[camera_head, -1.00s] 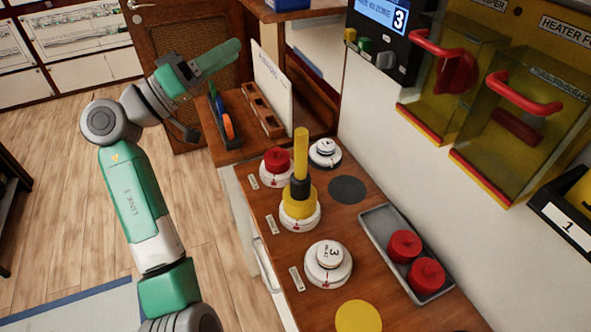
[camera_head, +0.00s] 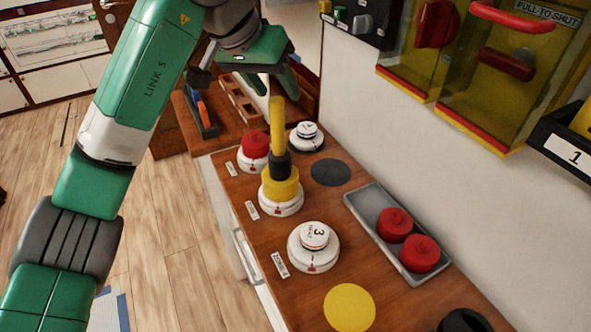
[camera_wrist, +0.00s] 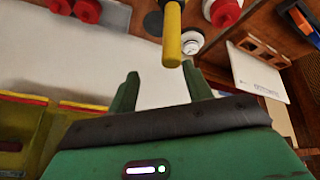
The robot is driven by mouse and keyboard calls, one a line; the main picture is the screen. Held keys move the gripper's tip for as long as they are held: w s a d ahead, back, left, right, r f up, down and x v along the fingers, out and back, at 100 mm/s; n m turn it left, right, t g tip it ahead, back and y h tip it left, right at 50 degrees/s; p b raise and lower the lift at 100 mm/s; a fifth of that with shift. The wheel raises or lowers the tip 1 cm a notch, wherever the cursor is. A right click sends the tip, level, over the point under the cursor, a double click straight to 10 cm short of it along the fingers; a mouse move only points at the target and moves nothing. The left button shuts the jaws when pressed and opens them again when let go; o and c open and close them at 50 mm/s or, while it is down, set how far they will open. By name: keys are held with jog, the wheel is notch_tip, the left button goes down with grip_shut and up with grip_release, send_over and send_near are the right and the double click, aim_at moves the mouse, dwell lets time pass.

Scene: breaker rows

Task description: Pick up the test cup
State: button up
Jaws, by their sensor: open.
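The tall yellow piece with a black collar and upright yellow handle, which I take to be the test cup (camera_head: 280,183), stands on a white round base in the middle of the wooden counter. Its yellow handle (camera_wrist: 172,35) shows in the wrist view, beyond the fingertips and towards the right finger. My gripper (camera_wrist: 160,88) is open, with nothing between its fingers. In the head view my gripper (camera_head: 277,78) is above and behind the handle's top, apart from it as far as I can tell. The fingers are partly hidden there.
A red cap (camera_head: 255,144) on a white base and a white numbered unit (camera_head: 307,135) stand close behind. Another white unit (camera_head: 314,248) stands in front. A grey tray (camera_head: 362,208) holds two red caps. A black disc (camera_head: 331,172) and yellow disc (camera_head: 350,308) are bare.

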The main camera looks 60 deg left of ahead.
aim_at(279, 119)
jog(key=shift+s+a+f+n+g+y, duration=0.2)
jog(key=shift+s+f+n+g+y, duration=0.2)
jog(key=shift+f+g+y, duration=0.3)
jog(key=shift+f+g, duration=0.3)
jog(key=shift+g, duration=0.1)
jog(key=shift+w+b+x, duration=0.15)
jog(key=shift+b+x, duration=0.05)
jog(key=shift+x, duration=1.75)
jog(key=shift+w+b+x, duration=0.15)
jog(key=shift+b+x, duration=0.05)
jog(key=shift+x, duration=1.75)
jog(key=shift+r, duration=0.15)
grip_shut()
